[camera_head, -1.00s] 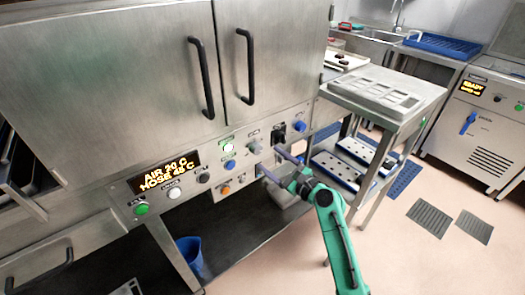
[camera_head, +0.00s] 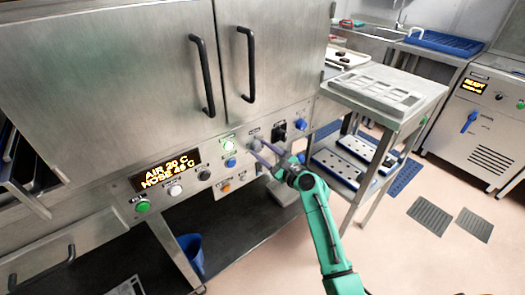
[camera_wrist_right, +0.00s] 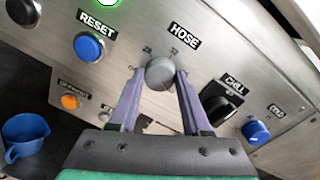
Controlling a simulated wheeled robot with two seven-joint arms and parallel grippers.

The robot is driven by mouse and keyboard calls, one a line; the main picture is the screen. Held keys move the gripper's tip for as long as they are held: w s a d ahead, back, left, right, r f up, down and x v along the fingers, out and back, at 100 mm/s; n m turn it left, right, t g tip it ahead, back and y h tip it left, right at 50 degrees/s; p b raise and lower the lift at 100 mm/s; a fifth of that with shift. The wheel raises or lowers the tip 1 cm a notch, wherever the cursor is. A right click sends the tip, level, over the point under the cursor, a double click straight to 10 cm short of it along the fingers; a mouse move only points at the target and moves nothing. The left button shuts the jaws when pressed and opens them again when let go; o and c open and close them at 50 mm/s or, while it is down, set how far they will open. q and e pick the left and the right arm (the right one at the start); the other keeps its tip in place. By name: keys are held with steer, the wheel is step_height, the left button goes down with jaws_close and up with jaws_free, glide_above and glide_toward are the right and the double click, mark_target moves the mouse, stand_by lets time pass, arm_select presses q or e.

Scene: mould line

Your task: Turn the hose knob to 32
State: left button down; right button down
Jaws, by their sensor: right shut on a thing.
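The hose knob (camera_wrist_right: 160,73) is a round grey knob under the HOSE label (camera_wrist_right: 185,36) in the wrist view. My right gripper (camera_wrist_right: 160,80) is shut on the knob, one finger on each side. In the head view the right gripper (camera_head: 262,147) reaches the panel and largely hides the knob. The display (camera_head: 166,169) reads AIR 20 C and HOSE 45 C, the last digit being slightly unclear. My left gripper is not in view.
The blue RESET button (camera_wrist_right: 89,46), black CHILL switch (camera_wrist_right: 218,105), another blue knob (camera_wrist_right: 256,132) and an orange button (camera_wrist_right: 70,101) surround the knob. A steel cart (camera_head: 425,88) stands to the right. A blue jug (camera_head: 192,250) is below the panel.

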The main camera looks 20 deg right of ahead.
steer(key=shift+n, duration=0.3)
steer(key=n, duration=1.1)
steer(key=shift+h, duration=0.4)
steer(key=n, duration=0.5)
steer(key=shift+a+n+p, duration=0.1)
steer(key=shift+n+p, duration=0.2)
steer(key=shift+p, duration=0.05)
steer(key=n, duration=0.5)
steer(key=shift+f+h+p, duration=0.1)
steer(key=shift+h+p, duration=0.25)
steer(key=shift+h, duration=0.05)
steer(key=shift+n, duration=0.3)
steer(key=shift+c, duration=1.8)
jaws_free()
